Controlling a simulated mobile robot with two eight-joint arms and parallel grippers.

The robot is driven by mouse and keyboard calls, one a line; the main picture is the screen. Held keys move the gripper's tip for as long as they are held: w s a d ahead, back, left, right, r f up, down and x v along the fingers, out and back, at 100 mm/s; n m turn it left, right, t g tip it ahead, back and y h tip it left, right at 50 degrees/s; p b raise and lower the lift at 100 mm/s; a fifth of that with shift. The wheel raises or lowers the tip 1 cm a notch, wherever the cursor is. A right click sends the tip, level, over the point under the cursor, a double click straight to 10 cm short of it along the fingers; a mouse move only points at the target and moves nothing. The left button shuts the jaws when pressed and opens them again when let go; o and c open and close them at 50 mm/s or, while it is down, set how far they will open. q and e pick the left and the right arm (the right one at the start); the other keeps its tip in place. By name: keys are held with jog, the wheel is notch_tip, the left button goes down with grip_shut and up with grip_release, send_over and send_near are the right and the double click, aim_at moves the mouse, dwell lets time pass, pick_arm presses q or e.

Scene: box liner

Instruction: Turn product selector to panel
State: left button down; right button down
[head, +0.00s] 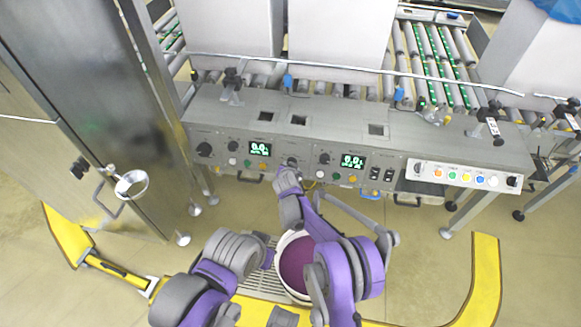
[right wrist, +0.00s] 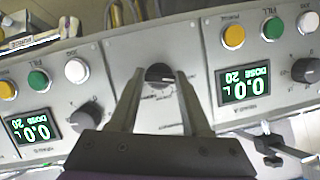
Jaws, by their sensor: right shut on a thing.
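The product selector appears to be the black round knob (right wrist: 158,75) on the middle plate of the grey control panel (head: 225,140), between two modules with green displays. My right gripper (right wrist: 162,78) has its two fingers closed on the sides of this knob in the right wrist view. In the head view my right gripper (head: 287,170) reaches up to the panel's middle from below, and the knob is mostly hidden there. The small print around the knob is too fine to read. My left arm is folded at the lower left; its fingertips do not show.
The left display (head: 260,149) and right display (head: 352,161) have knobs and coloured buttons close by. A white button strip (head: 463,175) is at the right. A steel cabinet (head: 85,90) stands left.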

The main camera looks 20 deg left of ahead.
jog(key=shift+c, duration=1.8)
grip_release()
jog(key=p+v, duration=0.1)
jog(key=v, duration=1)
jog(key=shift+f, duration=0.1)
